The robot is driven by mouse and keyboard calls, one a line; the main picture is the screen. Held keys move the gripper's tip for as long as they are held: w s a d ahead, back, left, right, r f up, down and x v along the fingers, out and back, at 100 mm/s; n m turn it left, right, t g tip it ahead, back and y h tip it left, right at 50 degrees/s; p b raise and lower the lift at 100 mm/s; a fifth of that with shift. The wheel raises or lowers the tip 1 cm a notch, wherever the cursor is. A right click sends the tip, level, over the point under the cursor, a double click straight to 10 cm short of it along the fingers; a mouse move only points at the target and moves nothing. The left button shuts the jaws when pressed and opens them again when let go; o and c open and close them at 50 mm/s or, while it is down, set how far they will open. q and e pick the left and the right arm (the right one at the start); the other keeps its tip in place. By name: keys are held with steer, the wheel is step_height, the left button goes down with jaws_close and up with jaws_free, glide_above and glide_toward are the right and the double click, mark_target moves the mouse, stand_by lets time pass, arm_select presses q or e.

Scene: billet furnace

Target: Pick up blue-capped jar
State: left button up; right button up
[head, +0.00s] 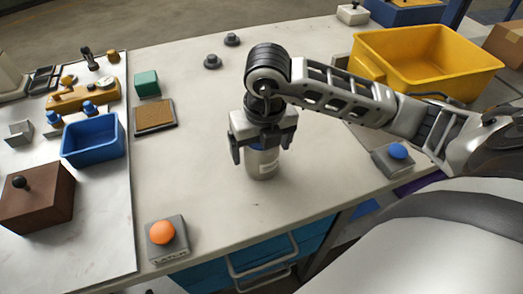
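The jar (262,166) stands upright on the pale table, a silvery cylinder with a light label. A sliver of blue shows near its top; the rest of its cap is hidden under my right gripper. My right gripper (261,154) points down over the jar, with one finger on each side of its upper part. The fingers look spread, with a small gap at the jar's left side; contact at the right side is hard to tell. My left gripper is not in view.
A yellow bin (428,58) stands at the right. A blue-button box (398,154) and an orange-button box (164,237) sit near the front edge. A blue tray (93,140), brown box (36,198) and green block (147,84) stand left. The table between is mostly clear.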

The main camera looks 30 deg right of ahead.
steer(key=c, duration=1)
steer(key=shift+r, duration=0.15)
